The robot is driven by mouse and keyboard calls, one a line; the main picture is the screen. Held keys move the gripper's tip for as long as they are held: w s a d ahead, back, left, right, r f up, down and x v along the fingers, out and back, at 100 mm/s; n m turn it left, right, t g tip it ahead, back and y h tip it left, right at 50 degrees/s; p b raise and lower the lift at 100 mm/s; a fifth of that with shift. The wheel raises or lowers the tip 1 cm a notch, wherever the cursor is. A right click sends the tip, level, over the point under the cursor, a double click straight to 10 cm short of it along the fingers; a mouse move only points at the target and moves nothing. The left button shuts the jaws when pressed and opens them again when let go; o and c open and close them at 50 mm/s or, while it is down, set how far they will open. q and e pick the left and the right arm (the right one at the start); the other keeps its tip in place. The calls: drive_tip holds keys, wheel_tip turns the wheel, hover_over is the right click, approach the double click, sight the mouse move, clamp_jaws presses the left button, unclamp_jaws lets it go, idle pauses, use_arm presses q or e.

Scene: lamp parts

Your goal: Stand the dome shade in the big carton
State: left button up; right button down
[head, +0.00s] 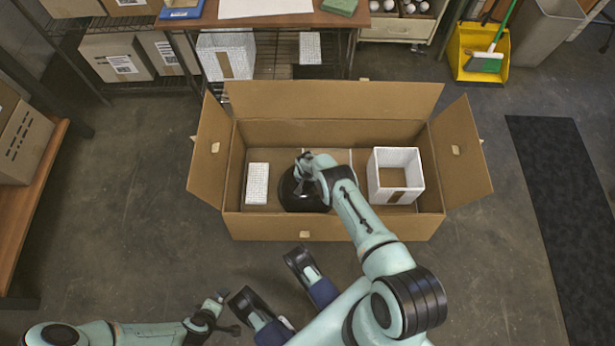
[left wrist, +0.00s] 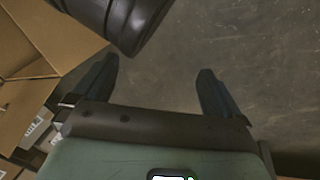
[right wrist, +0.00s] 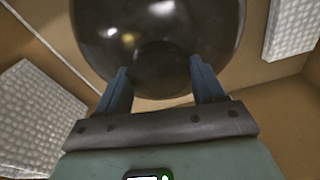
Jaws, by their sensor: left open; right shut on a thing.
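The dome shade (head: 296,195) is glossy black and round, inside the big carton (head: 330,226), left of its middle. It fills the top of the right wrist view (right wrist: 160,40). My right gripper (head: 303,170) is shut on the shade's narrow neck, with a finger on each side (right wrist: 162,85). My arm hides part of the shade, and I cannot tell whether it touches the carton floor. My left gripper (head: 222,310) is open and empty, outside the carton to the front left; its spread fingers show in the left wrist view (left wrist: 158,85).
A white textured box (head: 258,184) stands left of the shade in the carton; an open white box (head: 395,178) stands to the right. The carton's flaps are spread open. A shelf table (head: 270,20) stands behind, a yellow dustpan (head: 483,50) at back right.

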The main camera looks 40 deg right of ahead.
drive_tip(key=shift+f, duration=0.1)
drive_tip(key=shift+c, duration=0.6)
unclamp_jaws()
